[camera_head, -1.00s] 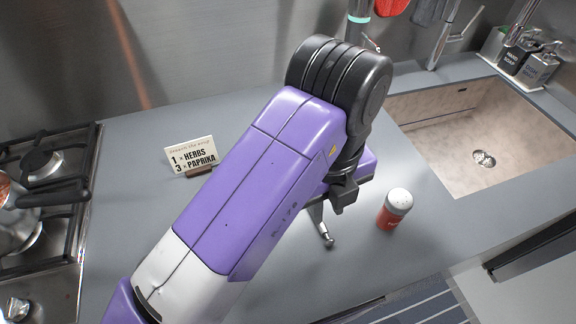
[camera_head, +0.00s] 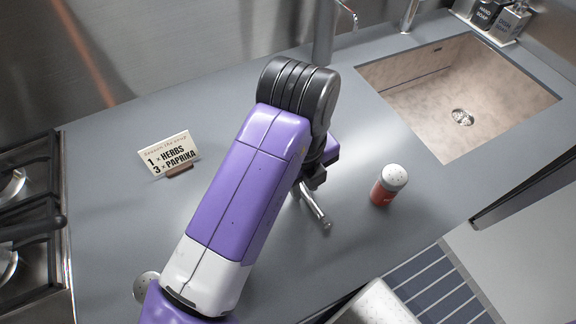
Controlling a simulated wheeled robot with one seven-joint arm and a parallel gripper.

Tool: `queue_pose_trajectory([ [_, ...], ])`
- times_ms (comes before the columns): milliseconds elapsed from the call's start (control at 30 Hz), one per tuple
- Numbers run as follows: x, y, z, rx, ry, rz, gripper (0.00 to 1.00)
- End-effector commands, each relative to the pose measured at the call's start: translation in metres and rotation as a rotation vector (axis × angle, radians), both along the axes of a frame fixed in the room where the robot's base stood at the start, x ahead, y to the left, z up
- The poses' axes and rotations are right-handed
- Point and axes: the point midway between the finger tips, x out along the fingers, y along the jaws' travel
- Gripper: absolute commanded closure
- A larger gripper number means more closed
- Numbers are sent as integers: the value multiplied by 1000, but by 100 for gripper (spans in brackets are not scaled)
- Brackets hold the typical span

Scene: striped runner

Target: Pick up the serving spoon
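I cannot make out a serving spoon for certain in the head view. My purple and white arm reaches over the grey counter (camera_head: 110,225) and hides part of it. My gripper (camera_head: 315,180) is mostly hidden behind the arm's black wrist joint. A short metal rod (camera_head: 317,210) sticks out below the wrist; I cannot tell whether it is a gripper finger or a utensil's handle. Whether the gripper is open, or holds anything, does not show. A round, silver piece with small holes (camera_head: 147,288) shows left of the arm's lower end, partly covered by it.
A red shaker with a silver cap (camera_head: 388,186) stands right of the wrist. A recipe card (camera_head: 170,154) stands to the left. The sink (camera_head: 440,130) is at the right, with soap bottles (camera_head: 500,18) behind it. A stove (camera_head: 28,200) is at the far left.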

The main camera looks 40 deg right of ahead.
Motion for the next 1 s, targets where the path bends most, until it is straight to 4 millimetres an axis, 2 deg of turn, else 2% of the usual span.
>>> queue_pose_trajectory([
  [300, 0, 0, -6, 1, 0, -1, 75],
  [433, 0, -1, -6, 1, 0, -1, 100],
  [833, 0, 0, -5, 1, 0, -1, 100],
  [1000, 1, 0, 4, 1, -2, -1, 100],
])
